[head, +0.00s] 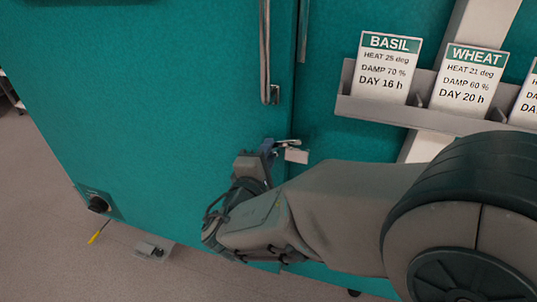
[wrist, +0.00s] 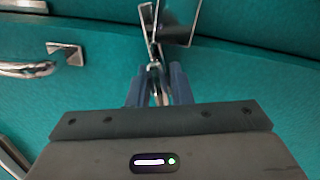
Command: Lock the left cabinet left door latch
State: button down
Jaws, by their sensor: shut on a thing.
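The left cabinet left door (head: 190,90) is a teal panel with a long metal handle (head: 265,60). The door latch (head: 295,154) is a small metal piece at the door's right edge, below the handle; in the wrist view it shows as a metal lever and plate (wrist: 178,22). My gripper (head: 271,147) is at the latch. In the wrist view its two dark blue fingers (wrist: 158,88) are closed around the thin metal latch lever (wrist: 155,62). The fingers hide part of the lever. I cannot tell how far the latch is turned.
A metal rack (head: 370,108) to the right holds a BASIL card (head: 386,68) and a WHEAT card (head: 468,78). A black knob (head: 98,204) is low on the door's left. A yellow piece (head: 98,232) and a metal plate (head: 152,249) are near the floor.

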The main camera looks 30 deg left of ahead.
jog(key=shift+s+a+m+b, duration=0.2)
jog(key=shift+m+b, duration=0.8)
jog(key=shift+b, duration=1.45)
dwell(1.5)
jog(key=c, duration=1.3)
grip_release()
jog(key=shift+a, duration=0.1)
jog(key=shift+w+f, duration=0.1)
jog(key=shift+w, duration=0.05)
jog(key=p+v, duration=0.1)
jog(key=v, duration=1.3)
